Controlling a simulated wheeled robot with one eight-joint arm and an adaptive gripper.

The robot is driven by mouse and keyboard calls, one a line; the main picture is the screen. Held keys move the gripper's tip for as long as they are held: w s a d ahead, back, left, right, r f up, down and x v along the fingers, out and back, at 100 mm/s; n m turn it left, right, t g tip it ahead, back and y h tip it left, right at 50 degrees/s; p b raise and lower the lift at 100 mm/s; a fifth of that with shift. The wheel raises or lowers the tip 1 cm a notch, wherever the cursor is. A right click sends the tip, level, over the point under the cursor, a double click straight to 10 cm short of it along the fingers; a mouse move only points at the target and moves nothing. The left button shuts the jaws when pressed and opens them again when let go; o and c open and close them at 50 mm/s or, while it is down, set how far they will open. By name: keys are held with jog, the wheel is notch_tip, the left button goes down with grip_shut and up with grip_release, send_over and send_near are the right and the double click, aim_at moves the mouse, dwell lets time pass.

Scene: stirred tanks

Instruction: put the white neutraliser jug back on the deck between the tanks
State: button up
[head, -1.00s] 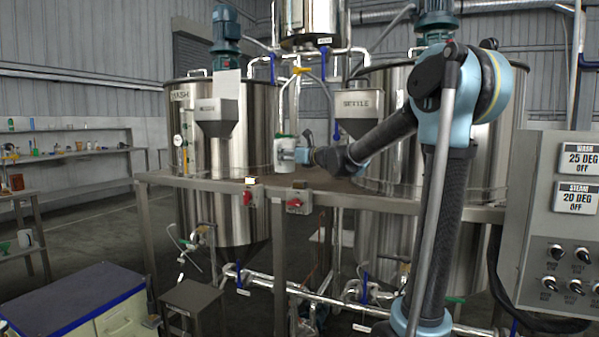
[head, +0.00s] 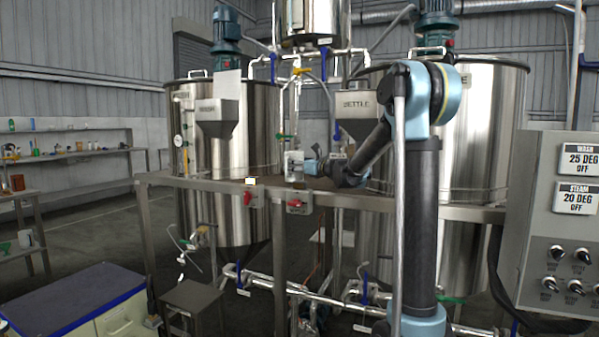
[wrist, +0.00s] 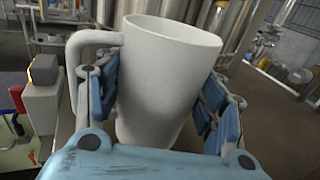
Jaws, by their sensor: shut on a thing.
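The white neutraliser jug (wrist: 160,80) fills the middle of the wrist view, upright with a slight tilt in the picture, its handle to the left. My gripper (wrist: 158,95) is shut on its body, with blue finger pads on both sides.
Pipes with a yellow valve handle (head: 299,71) run above. A control panel (head: 560,220) stands at right.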

jog(key=shift+w+d+f, duration=0.15)
jog(key=shift+w+f, duration=0.05)
jog(key=shift+f, duration=0.65)
jog(key=o, duration=1.5)
jog(key=shift+f, duration=0.1)
jog(key=v, duration=1.2)
